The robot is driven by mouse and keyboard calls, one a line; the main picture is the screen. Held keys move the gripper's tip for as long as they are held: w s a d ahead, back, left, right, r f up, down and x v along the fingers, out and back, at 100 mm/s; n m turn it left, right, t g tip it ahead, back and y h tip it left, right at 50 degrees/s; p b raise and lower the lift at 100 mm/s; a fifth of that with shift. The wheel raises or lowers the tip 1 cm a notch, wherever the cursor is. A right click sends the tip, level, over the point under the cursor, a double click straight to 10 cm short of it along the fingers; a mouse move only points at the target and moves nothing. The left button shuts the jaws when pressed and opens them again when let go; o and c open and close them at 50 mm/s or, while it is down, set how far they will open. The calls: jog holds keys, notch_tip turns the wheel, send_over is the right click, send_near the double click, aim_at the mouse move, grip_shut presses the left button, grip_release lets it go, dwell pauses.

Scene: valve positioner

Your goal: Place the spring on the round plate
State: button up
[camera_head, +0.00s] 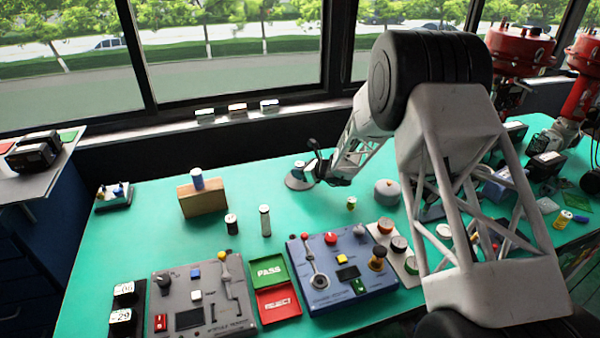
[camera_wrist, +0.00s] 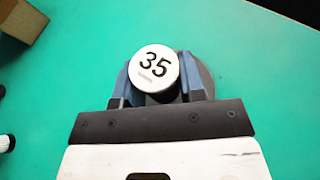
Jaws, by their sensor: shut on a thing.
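My gripper (camera_wrist: 155,84) is shut on a piece with a round white cap marked "35" (camera_wrist: 154,66), which I take to be the spring; its sides are mostly hidden from above. A dark grey round plate (camera_wrist: 208,82) shows behind and beneath the spring in the wrist view, partly covered by it and the fingers. In the head view, the round plate (camera_head: 296,183) lies on the green table, with the spring's pale cap (camera_head: 299,164) over it and my gripper (camera_head: 312,165) just to the right. I cannot tell whether the spring touches the plate.
A wooden block (camera_head: 203,201) bears a blue, white-topped cylinder (camera_head: 197,179). Two more capped cylinders (camera_head: 231,224) (camera_head: 265,221) stand in front. A grey domed weight (camera_head: 387,192) is to the right. Control boxes (camera_head: 200,297) (camera_head: 343,272) and trays (camera_head: 270,272) fill the front.

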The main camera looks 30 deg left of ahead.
jog(key=shift+f, duration=0.35)
jog(key=shift+f, duration=0.1)
jog(key=o, duration=1)
jog(key=shift+c, duration=0.2)
jog(key=shift+v, duration=6.1)
